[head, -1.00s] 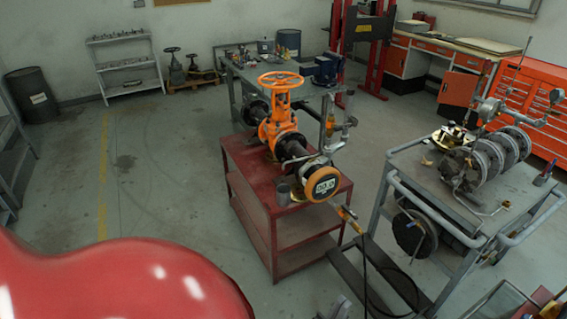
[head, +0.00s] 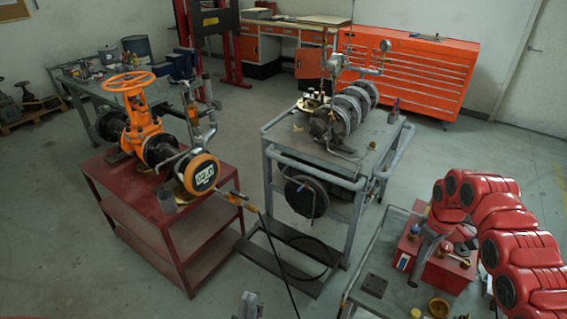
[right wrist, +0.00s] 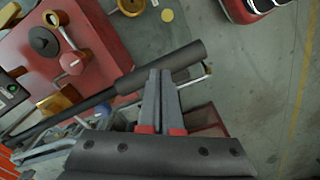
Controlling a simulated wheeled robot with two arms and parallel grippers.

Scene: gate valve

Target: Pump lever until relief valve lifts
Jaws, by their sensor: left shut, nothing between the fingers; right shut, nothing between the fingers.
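The pump is a red box (head: 446,271) on a grey bench at the lower right of the head view. It also shows in the right wrist view as a red body (right wrist: 92,50). Its dark lever has a thick grip (right wrist: 165,67) that crosses the right wrist view at a slant. My right gripper (right wrist: 159,72) is shut and empty, its fingertips overlapping the grip in the picture; I cannot tell whether they touch. My left gripper (head: 249,304) is shut and empty at the bottom edge.
The grey bench (head: 374,285) under the pump carries small brass parts. A grey cart (head: 375,150) with flanged pipework stands behind it. A black hose (head: 275,255) runs down from the valve pipe. Open floor (head: 500,145) lies at the right.

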